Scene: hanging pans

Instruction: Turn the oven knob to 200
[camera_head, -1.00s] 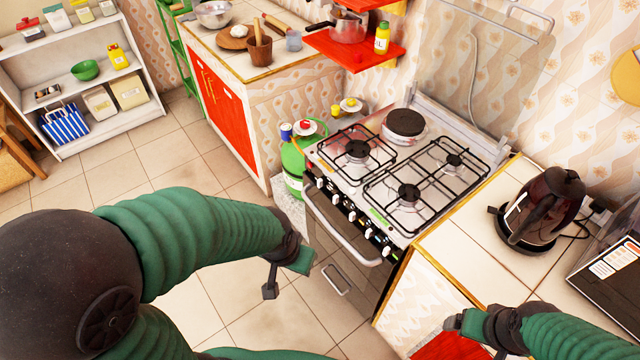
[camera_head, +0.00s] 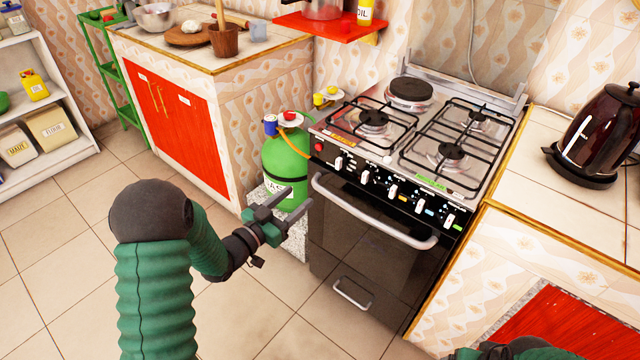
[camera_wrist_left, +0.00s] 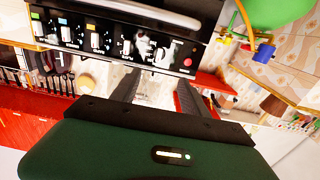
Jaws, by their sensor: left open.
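The oven (camera_head: 370,235) stands right of centre. Its black front panel carries a row of white knobs (camera_head: 392,191); the leftmost knob (camera_head: 338,162) is beside a red button (camera_head: 318,147). The dial numbers are too small to read. My left gripper (camera_head: 299,202) is open and empty, left of the oven and lower than the panel, apart from the knobs. In the left wrist view, the panel (camera_wrist_left: 110,40) appears upside down beyond the two spread fingers (camera_wrist_left: 158,82). My right gripper (camera_head: 492,351) is at the bottom edge, mostly cut off.
A green gas cylinder (camera_head: 285,165) stands left of the oven, behind my left gripper. The oven door handle (camera_head: 370,215) juts out below the knobs. A dark kettle (camera_head: 598,135) is on the right counter. The tiled floor (camera_head: 285,320) before the oven is clear.

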